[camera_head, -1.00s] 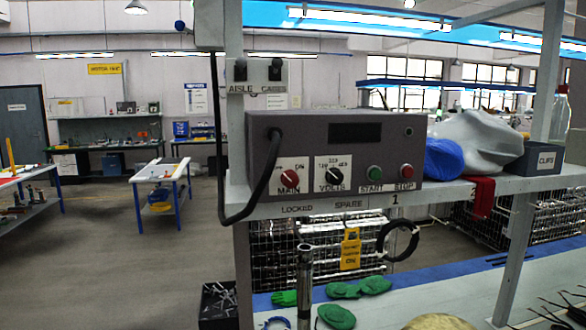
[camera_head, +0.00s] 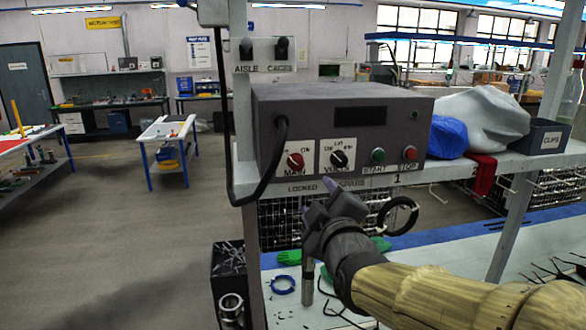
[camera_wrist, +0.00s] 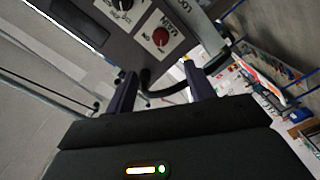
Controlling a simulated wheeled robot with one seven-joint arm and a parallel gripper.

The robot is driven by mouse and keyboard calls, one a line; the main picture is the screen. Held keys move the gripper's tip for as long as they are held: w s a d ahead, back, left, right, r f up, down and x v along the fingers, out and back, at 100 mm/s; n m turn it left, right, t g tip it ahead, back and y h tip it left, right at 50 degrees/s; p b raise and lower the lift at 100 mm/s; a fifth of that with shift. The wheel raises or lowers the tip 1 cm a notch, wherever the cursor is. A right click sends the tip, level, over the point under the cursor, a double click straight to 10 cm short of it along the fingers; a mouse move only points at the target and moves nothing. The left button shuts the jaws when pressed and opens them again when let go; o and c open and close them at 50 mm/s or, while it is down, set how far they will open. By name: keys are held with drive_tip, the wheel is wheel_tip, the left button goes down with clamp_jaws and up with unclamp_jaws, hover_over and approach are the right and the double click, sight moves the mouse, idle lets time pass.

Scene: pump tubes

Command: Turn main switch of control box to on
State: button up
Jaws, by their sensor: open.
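The grey control box (camera_head: 350,98) stands on a shelf. Its main switch (camera_head: 295,161) is a red knob on a white plate marked MAIN, with ON at its upper right. I cannot tell exactly where the knob points. My gripper (camera_head: 320,197) is open and empty, below and right of the knob, in front of the shelf edge. In the wrist view the red knob (camera_wrist: 161,36) shows beyond and between my open fingers (camera_wrist: 160,68), apart from them.
A black VOLTS knob (camera_head: 338,159), green START button (camera_head: 378,155) and red STOP button (camera_head: 409,153) sit right of the switch. A black cable (camera_head: 268,180) loops down at the box's left. A post (camera_head: 242,120) stands left of the box.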

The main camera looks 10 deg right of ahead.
sight(299, 166)
drive_tip(key=w+p, duration=0.2)
drive_tip(key=w, duration=1.4)
drive_tip(key=shift+p, duration=0.4)
drive_tip(key=shift+w, duration=0.5)
drive_tip(key=shift+f, duration=0.1)
drive_tip(key=c, duration=1)
